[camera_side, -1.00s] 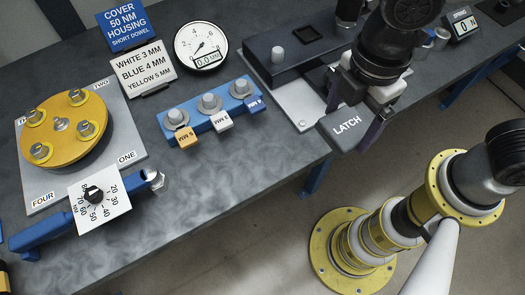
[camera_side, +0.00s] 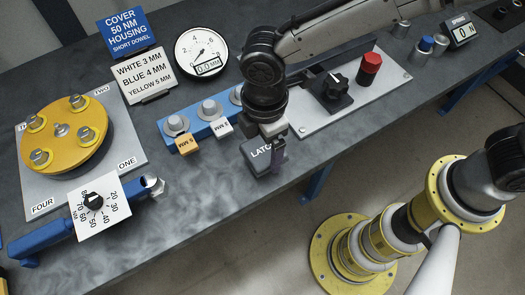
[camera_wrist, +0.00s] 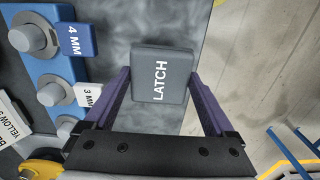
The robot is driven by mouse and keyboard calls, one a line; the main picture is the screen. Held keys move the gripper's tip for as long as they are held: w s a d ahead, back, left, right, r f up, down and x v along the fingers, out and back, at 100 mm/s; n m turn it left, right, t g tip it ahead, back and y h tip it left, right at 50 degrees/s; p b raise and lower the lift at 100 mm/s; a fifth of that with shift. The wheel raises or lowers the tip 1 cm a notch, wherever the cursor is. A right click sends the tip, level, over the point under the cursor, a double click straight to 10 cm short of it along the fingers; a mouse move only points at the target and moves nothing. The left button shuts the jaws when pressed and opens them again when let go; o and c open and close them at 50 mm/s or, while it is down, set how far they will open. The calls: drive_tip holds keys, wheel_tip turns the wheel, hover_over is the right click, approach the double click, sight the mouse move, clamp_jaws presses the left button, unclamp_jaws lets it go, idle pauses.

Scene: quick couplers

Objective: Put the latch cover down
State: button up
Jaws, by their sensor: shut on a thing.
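The latch cover (camera_side: 257,152) is a dark grey block marked LATCH. My gripper (camera_side: 266,160) is shut on it, near the table's front edge and just right of the blue rack. In the wrist view the cover (camera_wrist: 170,62) sits between the two purple fingers of my gripper (camera_wrist: 158,90), its label facing the camera. Bare tabletop shows around it. I cannot tell whether its underside touches the table.
The blue rack (camera_side: 205,130) with tagged grey pieces stands close on the left. A light plate (camera_side: 318,122) with a black knob (camera_side: 335,84) and a red button (camera_side: 370,66) lies to the right. The tabletop (camera_side: 200,190) toward the front left is clear.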

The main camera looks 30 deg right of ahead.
sight(262, 149)
drive_tip(key=shift+w+a+f, duration=0.1)
drive_tip(key=shift+f, duration=1.6)
drive_tip(key=shift+f, duration=0.1)
drive_tip(key=o, duration=1.2)
drive_tip(key=shift+f, duration=0.1)
drive_tip(key=shift+o, duration=0.2)
wheel_tip(262, 149, up, 12)
drive_tip(key=shift+r, duration=0.25)
